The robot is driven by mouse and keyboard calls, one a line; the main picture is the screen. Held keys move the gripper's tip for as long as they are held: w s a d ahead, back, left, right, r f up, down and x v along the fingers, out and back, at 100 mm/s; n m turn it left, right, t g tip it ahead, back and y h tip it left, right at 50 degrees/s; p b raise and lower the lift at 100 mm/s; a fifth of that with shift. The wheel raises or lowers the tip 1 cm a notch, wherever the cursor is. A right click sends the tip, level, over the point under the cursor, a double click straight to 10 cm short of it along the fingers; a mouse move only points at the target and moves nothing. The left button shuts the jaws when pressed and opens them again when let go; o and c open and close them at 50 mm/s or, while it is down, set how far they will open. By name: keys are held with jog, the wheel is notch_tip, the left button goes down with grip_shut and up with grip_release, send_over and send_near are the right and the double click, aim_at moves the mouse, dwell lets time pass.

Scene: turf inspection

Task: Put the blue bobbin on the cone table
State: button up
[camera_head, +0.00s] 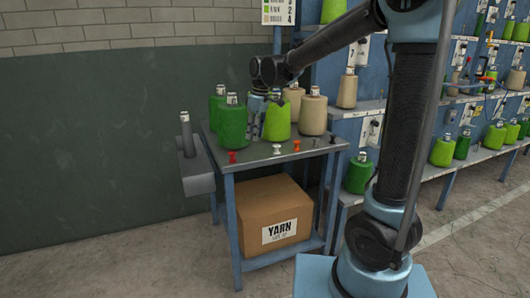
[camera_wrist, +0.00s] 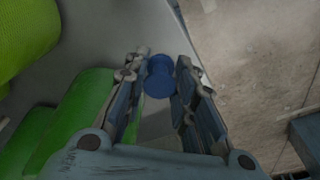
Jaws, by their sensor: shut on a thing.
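The blue bobbin (camera_wrist: 160,78) shows in the wrist view between my two fingers, and my gripper (camera_wrist: 160,84) is shut on it. In the head view my gripper (camera_head: 263,124) points down over the cone table (camera_head: 263,153), among the yarn cones. I cannot make out the bobbin in the head view, and I cannot tell whether it touches the tabletop. The cone table has a grey top and blue legs. Green cones (camera_head: 233,126) and a beige cone (camera_head: 313,114) stand on it.
A yarn carton (camera_head: 272,208) sits on the lower shelf. A grey stand with a post (camera_head: 187,136) is at the left. Shelves of cones (camera_head: 490,138) are at the right.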

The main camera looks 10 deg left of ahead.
aim_at(254, 157)
jog(key=shift+f, duration=3.8)
jog(key=o, duration=0.9)
jog(key=shift+f, duration=0.1)
jog(key=shift+c, duration=0.2)
